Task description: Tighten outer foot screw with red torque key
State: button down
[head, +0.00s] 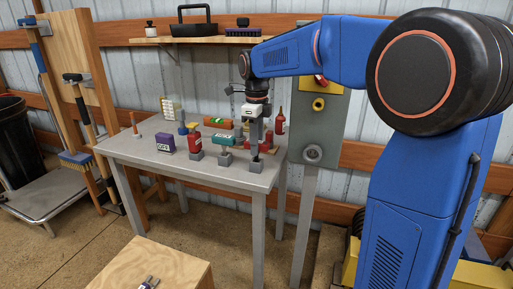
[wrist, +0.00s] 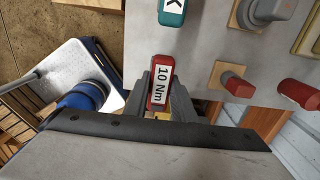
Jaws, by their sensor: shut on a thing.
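In the wrist view, a red torque key (wrist: 160,84) marked "10 Nm" sits between the two fingers of my gripper (wrist: 161,97). The gripper is shut on its red handle. In the head view my gripper (head: 254,146) points down over the grey table, above a small grey block (head: 255,166). The fingers hide most of the key there, and I cannot tell whether its tip still sits in that block. A teal key (head: 225,140) on another grey block stands just left of the gripper; it also shows in the wrist view (wrist: 172,10). I cannot identify the outer foot screw.
A shelf (head: 205,40) hangs behind. A wooden box (head: 150,268) stands in front.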

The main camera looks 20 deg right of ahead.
notch_tip(320, 180, up, 10)
jog(key=shift+r, duration=0.25)
dwell(0.4)
jog(key=c, duration=2.4)
grip_release()
grip_shut()
